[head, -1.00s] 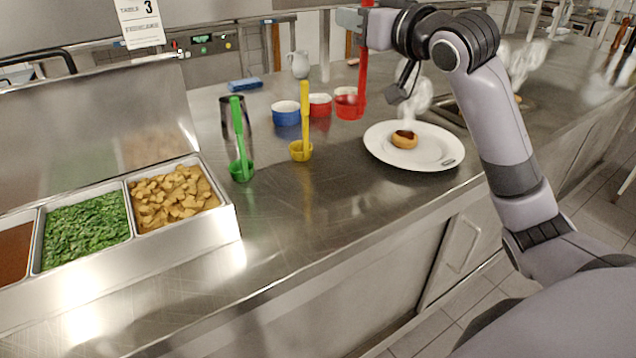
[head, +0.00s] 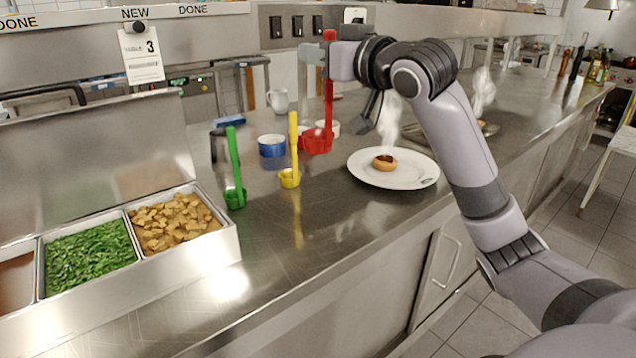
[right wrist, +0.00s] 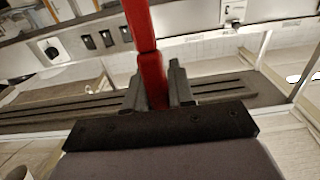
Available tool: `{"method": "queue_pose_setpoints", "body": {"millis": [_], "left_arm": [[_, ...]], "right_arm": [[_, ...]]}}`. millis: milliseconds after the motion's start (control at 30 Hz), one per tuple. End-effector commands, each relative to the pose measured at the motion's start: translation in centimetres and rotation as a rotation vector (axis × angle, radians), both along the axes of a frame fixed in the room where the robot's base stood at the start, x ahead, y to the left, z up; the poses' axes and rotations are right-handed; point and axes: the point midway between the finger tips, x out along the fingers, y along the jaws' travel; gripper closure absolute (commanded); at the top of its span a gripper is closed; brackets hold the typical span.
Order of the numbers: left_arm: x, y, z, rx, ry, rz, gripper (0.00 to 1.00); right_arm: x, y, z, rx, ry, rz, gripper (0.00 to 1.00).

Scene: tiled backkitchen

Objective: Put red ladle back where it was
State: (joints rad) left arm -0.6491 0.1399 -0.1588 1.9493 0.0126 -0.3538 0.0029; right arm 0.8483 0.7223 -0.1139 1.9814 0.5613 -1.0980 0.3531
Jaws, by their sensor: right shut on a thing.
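The red ladle (head: 329,105) hangs upright from my right gripper (head: 328,48), which is shut on the upper part of its handle. The ladle's red cup (head: 316,142) is low, near the counter; I cannot tell whether it touches it. In the right wrist view the red handle (right wrist: 148,60) runs between the two fingers (right wrist: 160,88). A yellow ladle (head: 292,150) and a green ladle (head: 234,170) stand upright on the counter to the left. My left gripper is not in view.
A blue-and-white bowl (head: 272,146) is left of the red cup, with another bowl partly hidden behind it. A white plate (head: 395,180) with a filled pastry (head: 384,163) is to the right. A metal food container (head: 228,243) stands at left. The front counter is clear.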

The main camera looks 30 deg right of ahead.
Motion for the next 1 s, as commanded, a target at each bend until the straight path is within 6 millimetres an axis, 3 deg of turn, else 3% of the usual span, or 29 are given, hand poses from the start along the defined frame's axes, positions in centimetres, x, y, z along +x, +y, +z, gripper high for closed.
{"method": "queue_pose_setpoints", "body": {"millis": [500,1000], "left_arm": [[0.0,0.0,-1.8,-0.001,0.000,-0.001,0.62],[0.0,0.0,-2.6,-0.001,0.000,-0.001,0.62]], "right_arm": [[0.0,0.0,-11.8,0.002,0.004,0.000,1.00],[-0.1,0.0,-17.4,0.001,0.002,0.001,1.00]]}}
